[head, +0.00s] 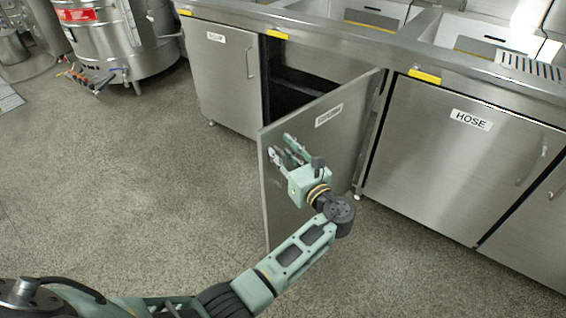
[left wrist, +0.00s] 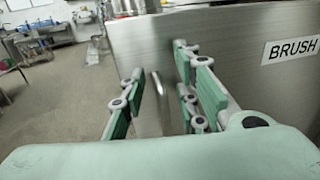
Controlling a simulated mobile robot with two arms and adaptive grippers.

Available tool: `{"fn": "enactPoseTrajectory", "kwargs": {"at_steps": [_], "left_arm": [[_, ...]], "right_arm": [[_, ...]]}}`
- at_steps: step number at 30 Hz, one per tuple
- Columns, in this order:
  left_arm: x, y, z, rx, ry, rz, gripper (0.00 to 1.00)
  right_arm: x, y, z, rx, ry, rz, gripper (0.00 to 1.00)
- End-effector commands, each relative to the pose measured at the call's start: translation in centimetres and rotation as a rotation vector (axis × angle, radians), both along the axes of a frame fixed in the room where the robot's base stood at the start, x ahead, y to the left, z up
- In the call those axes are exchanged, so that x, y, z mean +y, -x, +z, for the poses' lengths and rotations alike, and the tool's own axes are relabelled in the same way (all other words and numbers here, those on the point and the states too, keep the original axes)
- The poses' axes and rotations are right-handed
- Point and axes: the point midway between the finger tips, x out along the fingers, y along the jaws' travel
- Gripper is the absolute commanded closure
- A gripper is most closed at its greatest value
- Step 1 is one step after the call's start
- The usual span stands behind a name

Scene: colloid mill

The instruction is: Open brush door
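The brush door (head: 340,150) is a steel cabinet door with a white label. It stands swung well open, and a dark cabinet interior (head: 287,98) shows behind it. The label reads BRUSH in the left wrist view, which shows the door panel (left wrist: 225,40) close up. My left gripper (head: 283,150) is at the door's front face, near its free edge. Its fingers (left wrist: 165,95) are apart, and the door's vertical bar handle (left wrist: 158,100) appears between them. I cannot tell whether they touch it. My right gripper is not in view.
A closed door labelled HOSE (head: 455,150) is to the right, and another closed labelled door (head: 222,75) is to the left. A steel tank (head: 120,40) stands at the back left. The speckled floor (head: 120,180) to the left is clear.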

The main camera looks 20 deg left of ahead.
Motion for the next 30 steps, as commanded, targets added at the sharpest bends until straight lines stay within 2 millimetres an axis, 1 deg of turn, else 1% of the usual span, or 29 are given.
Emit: {"fn": "enactPoseTrajectory", "kwargs": {"at_steps": [1, 3, 6, 9, 13, 30], "left_arm": [[0.0, 0.0, 1.1, -0.004, 0.002, 0.001, 0.71], [0.1, 0.0, 2.4, -0.004, 0.002, 0.001, 0.71], [0.0, 0.0, 3.8, -0.002, 0.002, 0.001, 0.71], [0.0, 0.0, 4.7, 0.0, 0.001, 0.001, 0.71], [0.0, 0.0, 5.1, 0.001, 0.0, 0.001, 0.71], [0.0, 0.0, 5.1, 0.001, -0.001, 0.001, 0.71]], "right_arm": [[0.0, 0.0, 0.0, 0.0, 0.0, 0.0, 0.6], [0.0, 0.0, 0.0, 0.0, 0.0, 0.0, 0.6], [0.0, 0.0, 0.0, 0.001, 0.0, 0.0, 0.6], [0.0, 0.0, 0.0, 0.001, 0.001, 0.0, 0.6], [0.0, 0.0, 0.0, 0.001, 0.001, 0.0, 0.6], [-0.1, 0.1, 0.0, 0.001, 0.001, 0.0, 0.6]]}}
